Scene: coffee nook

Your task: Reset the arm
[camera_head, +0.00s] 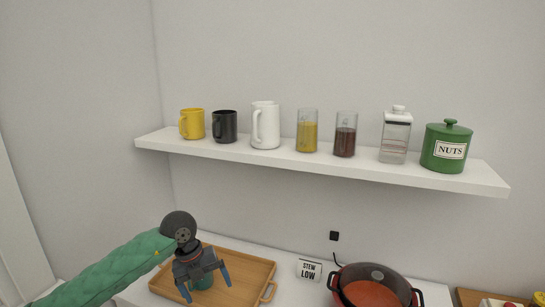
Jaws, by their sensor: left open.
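My left arm (110,268), in a green sleeve, reaches in from the lower left. My left gripper (207,290) is open and points down over the wooden tray (253,274). A teal object (203,281) shows between and behind its blue fingers; most of it is hidden, and I cannot tell whether the fingers touch it. My right gripper is not in view.
A white shelf (320,164) above holds a yellow mug (194,124), a black mug (225,127), a white pitcher (266,127), glass containers (345,137) and a green nuts jar (447,148). Right of the tray are a "stew low" sign (309,269) and a red pot (371,293).

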